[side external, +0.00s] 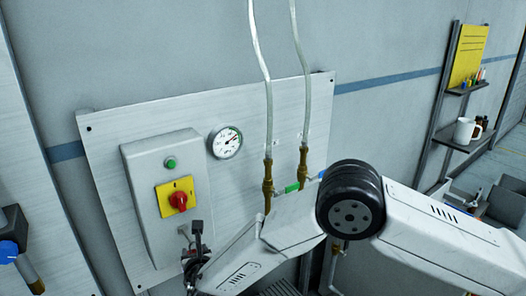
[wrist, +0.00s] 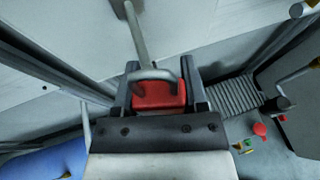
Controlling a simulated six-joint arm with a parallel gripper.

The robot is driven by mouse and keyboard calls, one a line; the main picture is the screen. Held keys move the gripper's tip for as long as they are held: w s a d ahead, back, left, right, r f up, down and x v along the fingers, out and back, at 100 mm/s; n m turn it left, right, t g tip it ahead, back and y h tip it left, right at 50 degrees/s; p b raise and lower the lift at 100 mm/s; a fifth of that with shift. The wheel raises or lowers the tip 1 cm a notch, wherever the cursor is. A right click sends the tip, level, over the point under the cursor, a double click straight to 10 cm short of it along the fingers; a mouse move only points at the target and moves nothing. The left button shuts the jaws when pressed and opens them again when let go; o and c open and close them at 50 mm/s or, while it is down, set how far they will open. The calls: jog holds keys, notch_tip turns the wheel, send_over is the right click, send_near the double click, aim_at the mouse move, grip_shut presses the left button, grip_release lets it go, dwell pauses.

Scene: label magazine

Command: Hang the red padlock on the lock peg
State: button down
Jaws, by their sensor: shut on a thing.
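The red padlock (wrist: 158,94) is between the two dark fingers of my gripper (wrist: 160,68) in the wrist view. My gripper is shut on its body, and its grey shackle (wrist: 155,74) points away from the palm. A pale grey rod (wrist: 135,30) runs from the top edge down to the shackle; I cannot tell whether it passes through the loop or only lies behind or in front of it. In the side view my gripper (side external: 190,232) is at the lower edge of the grey switch box, and the padlock cannot be made out there. I cannot clearly identify the lock peg.
The switch box (side external: 146,170) carries a red rotary switch (side external: 178,201) on a yellow plate. A gauge (side external: 226,141) and two hoses with brass fittings (side external: 268,180) are on the panel (side external: 105,135). The wrist view shows a ribbed grey surface (wrist: 228,96) and a red knob-like thing (wrist: 260,129).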

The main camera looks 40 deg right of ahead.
jog(key=shift+a+x, duration=0.15)
jog(key=shift+x, duration=0.5)
jog(key=shift+a+x, duration=0.15)
jog(key=shift+x, duration=0.5)
jog(key=shift+w, duration=0.1)
jog(key=shift+c, duration=0.3)
grip_release()
jog(key=v, duration=0.7)
jog(key=shift+s, duration=0.35)
jog(key=shift+r, duration=0.1)
